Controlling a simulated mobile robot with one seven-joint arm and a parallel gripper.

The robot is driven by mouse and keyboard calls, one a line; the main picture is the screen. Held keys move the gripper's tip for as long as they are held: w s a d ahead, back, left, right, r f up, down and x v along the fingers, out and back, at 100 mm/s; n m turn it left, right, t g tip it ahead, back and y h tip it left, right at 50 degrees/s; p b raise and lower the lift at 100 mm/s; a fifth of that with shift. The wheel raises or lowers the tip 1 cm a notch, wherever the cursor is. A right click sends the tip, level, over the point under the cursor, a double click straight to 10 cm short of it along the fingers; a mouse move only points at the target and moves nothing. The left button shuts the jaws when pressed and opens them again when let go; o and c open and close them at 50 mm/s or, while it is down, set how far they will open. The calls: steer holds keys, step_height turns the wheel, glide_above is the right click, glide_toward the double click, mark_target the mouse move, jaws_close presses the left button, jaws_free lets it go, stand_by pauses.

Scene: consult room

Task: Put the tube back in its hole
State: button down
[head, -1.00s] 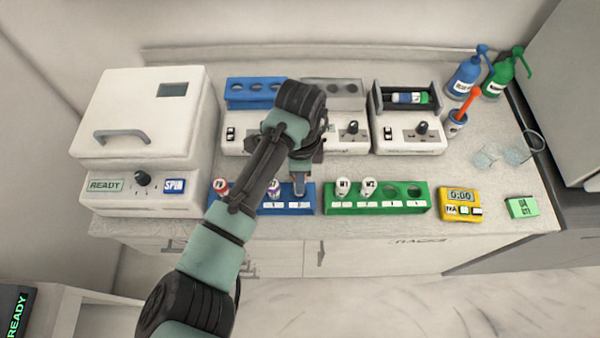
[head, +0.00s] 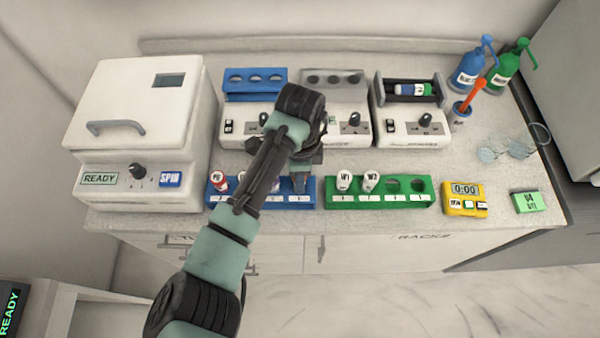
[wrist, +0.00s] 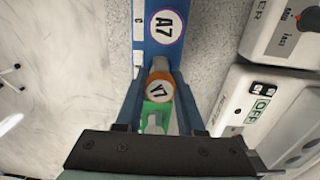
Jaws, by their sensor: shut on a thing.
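My gripper (wrist: 159,108) is shut on an orange-capped tube marked Y7 (wrist: 160,87), seen from above between the two fingers in the wrist view. In the head view my gripper (head: 300,182) is low over the right end of the blue front rack (head: 292,201), and the held tube is not clearly seen there. The rack (wrist: 151,57) also shows in the wrist view, with a purple-ringed tube marked A7 (wrist: 165,27) just beyond the held tube. I cannot tell whether the held tube's lower end is inside a hole.
A red-capped tube (head: 218,182) stands at the blue rack's left end. The green rack (head: 400,202) holds two white-capped tubes (head: 344,181) close on the right. A white centrifuge (head: 140,140) stands left; a yellow timer (head: 465,200) is right. Mixers stand behind.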

steer(key=shift+f, duration=0.4)
steer(key=shift+c, duration=2.2)
jaws_free()
step_height(320, 180, up, 13)
steer(key=b, duration=0.1)
steer(key=shift+d, duration=0.1)
